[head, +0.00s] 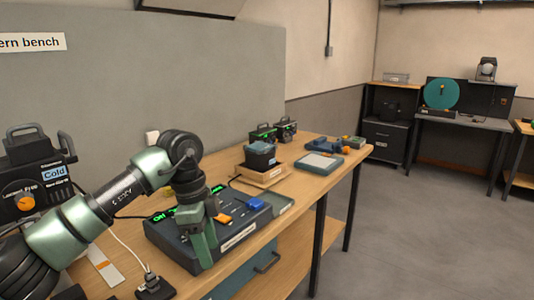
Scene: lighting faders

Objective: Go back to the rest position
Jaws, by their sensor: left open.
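My left arm comes in from the left and bends down over the lighting console. My left gripper (203,245) points down at the console's front, open; I see nothing between its fingers. I cannot tell whether its fingers touch the console. The dark lighting console (165,241) lies on the wooden bench, with green lit displays. An orange fader knob (222,217) shows just right of my gripper, and a blue one (255,204) farther right. My gripper and wrist hide part of the console's face. My right gripper is not in view.
A wooden tray (262,177) holds a dark device behind the console. Grey pads and small devices sit at the bench's far end. The floor (420,245) to the right is clear, with a side desk (465,122) beyond.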

